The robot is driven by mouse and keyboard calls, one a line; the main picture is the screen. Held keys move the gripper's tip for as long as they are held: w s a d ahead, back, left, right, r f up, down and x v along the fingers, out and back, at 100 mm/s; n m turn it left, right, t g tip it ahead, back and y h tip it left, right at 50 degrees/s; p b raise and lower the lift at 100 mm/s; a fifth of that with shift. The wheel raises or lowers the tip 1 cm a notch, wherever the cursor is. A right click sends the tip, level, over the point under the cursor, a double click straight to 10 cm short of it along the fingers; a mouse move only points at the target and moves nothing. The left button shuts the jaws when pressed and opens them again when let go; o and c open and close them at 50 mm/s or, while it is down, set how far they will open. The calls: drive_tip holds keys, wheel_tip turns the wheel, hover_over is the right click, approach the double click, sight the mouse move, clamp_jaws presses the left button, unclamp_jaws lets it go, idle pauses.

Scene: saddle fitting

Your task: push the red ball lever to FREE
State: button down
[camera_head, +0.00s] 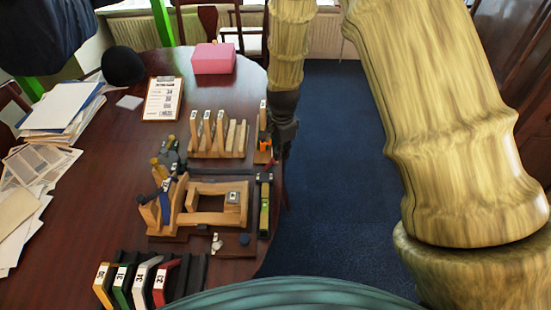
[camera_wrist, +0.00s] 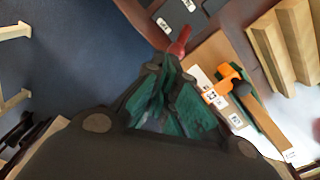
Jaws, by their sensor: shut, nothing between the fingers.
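The red lever (camera_wrist: 180,42) shows in the wrist view just beyond my fingertips, beside a dark grey plate (camera_wrist: 172,16) with small pale labels. The labels are too small to read. My gripper (camera_wrist: 171,64) is shut and empty, its green fingers together, with the tips close to the lever's near end. I cannot tell whether they touch it.
An orange-and-black tool (camera_wrist: 229,76) lies on a wooden board right of my fingers. In the head view a wooden rack (camera_head: 215,153), a wooden frame fixture (camera_head: 190,220) and several numbered blocks (camera_head: 138,283) crowd the table (camera_head: 120,190). Blue floor (camera_head: 335,185) is clear to the right.

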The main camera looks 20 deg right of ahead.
drive_tip(key=shift+f, duration=0.55)
idle(0.9)
drive_tip(key=shift+r+p, duration=0.3)
idle(0.4)
drive_tip(key=w+a+p, duration=0.1)
drive_tip(key=w+a, duration=0.1)
drive_tip(key=a, duration=0.6)
drive_tip(key=shift+w+p, duration=0.2)
drive_tip(key=shift+p, duration=0.2)
idle(3.1)
drive_tip(key=shift+d, duration=0.1)
idle(0.4)
drive_tip(key=shift+s+d, duration=0.15)
drive_tip(key=shift+d, duration=0.2)
drive_tip(key=shift+r+p, duration=0.1)
drive_tip(key=shift+p, duration=0.25)
